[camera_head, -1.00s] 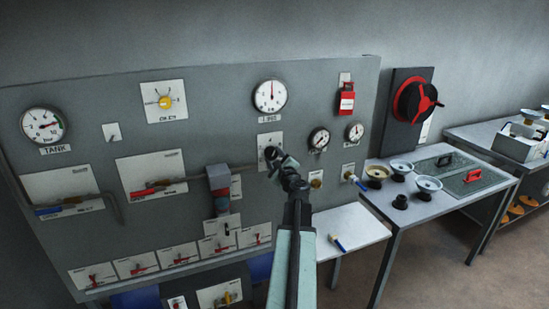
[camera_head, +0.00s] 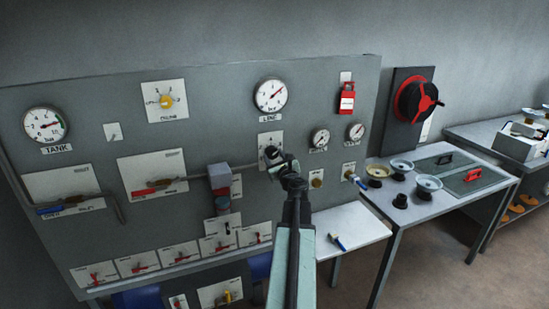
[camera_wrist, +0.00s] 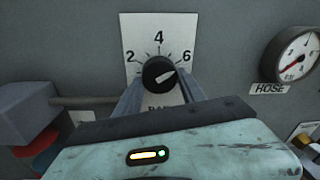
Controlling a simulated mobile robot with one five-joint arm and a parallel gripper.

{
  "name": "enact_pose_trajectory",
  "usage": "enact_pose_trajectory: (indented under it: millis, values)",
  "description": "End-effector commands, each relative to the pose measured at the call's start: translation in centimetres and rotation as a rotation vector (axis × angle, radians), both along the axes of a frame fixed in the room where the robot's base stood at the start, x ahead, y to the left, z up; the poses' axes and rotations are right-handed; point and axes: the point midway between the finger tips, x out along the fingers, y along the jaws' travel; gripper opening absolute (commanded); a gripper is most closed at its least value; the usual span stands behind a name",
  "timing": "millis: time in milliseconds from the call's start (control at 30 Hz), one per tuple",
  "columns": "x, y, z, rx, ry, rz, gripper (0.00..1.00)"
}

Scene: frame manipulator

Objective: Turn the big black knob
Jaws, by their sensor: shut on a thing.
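The big black knob (camera_wrist: 158,72) is on a white scale plate (camera_wrist: 157,30) marked 2, 4 and 6. Its white pointer mark is turned to the right, towards the 6. My gripper (camera_wrist: 160,78) has one finger on each side of the knob and is shut on it. The lower part of the plate is hidden behind the fingers and the gripper body. In the head view my gripper (camera_head: 272,157) is at the same plate (camera_head: 271,137) on the grey panel and covers the knob.
The LINE gauge (camera_head: 270,94) is above the plate, its needle pointing up and right. A grey box (camera_head: 219,176) on a pipe is to the left. A table (camera_head: 375,208) with bowls stands at right.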

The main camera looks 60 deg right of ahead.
Motion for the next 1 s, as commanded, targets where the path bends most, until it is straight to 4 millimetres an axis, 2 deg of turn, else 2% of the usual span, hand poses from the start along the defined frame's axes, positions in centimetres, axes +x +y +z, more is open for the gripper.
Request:
enact_pose_trajectory:
  millis: [433,467,500,533,833,1000]
  values:
    - [0.0,0.1,-0.1,0.006,-0.002,0.0,0.07]
    - [0.0,0.1,-0.1,0.005,-0.003,0.0,0.55]
    - [0.0,0.1,-0.1,0.005,-0.003,0.0,0.67]
    - [0.0,0.0,-0.1,0.006,-0.004,0.0,0.69]
    - [0.0,0.1,0.0,0.006,-0.004,0.001,0.69]
    - [-1.2,1.1,0.0,0.007,-0.004,0.0,0.69]
